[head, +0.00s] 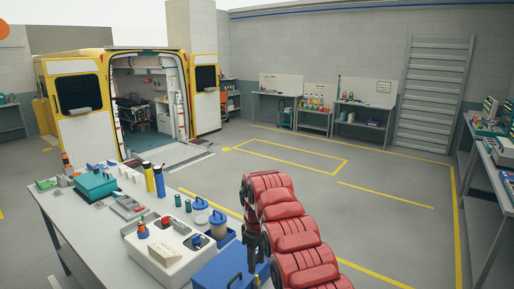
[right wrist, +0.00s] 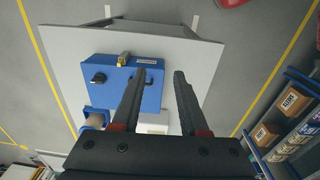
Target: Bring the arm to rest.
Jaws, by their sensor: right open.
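My right arm (head: 285,225), with red padded covers, reaches out over the right side of the work table (head: 75,235). My right gripper (right wrist: 160,74) is open, with nothing between its dark fingers in the right wrist view. In the head view the blue box (head: 218,274) shows at the bottom, close to the gripper. My left gripper is not in view.
A white box with knobs (head: 160,262), a teal case (head: 95,184), bottles and a blue-lidded jar (head: 217,226) crowd the table. A shelf with cardboard boxes (right wrist: 292,103) stands at the right in the wrist view. Open floor (head: 385,215) lies beyond the arm; an ambulance (head: 85,100) stands behind.

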